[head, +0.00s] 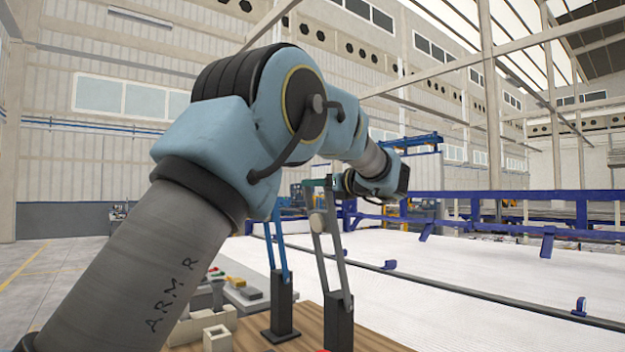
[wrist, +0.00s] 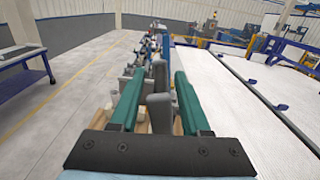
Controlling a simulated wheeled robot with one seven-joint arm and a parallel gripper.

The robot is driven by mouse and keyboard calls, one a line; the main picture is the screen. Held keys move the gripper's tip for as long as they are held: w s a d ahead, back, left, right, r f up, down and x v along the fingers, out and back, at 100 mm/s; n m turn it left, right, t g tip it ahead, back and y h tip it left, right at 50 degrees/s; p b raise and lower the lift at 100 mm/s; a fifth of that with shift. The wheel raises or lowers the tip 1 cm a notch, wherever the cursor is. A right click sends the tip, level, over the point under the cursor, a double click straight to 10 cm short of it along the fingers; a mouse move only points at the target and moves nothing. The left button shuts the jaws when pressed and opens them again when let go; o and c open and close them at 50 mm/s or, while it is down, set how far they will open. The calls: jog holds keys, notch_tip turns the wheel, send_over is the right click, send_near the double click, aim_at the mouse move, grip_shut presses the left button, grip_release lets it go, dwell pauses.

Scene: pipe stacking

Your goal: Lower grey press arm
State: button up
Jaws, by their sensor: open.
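The grey press arm (head: 328,262) stands raised on a dark base (head: 339,325) on the wooden table. It has a pale round knob (head: 317,222) near its upper part. My gripper (head: 318,183) is at the upper end of the grey press arm. In the wrist view, my gripper (wrist: 158,78) has its two green fingers apart. A grey upright part (wrist: 158,108), seemingly the press arm, lies between them with small gaps at the sides. Contact with the fingers cannot be told.
A blue press arm (head: 279,245) stands just left of the grey one on its own dark base (head: 281,308). Pale blocks (head: 217,337) and small parts lie to the left. A white conveyor surface (head: 470,285) with blue rails stretches to the right.

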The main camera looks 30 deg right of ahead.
jog(key=shift+w+a, duration=0.2)
jog(key=shift+w, duration=0.8)
grip_shut()
dwell(0.8)
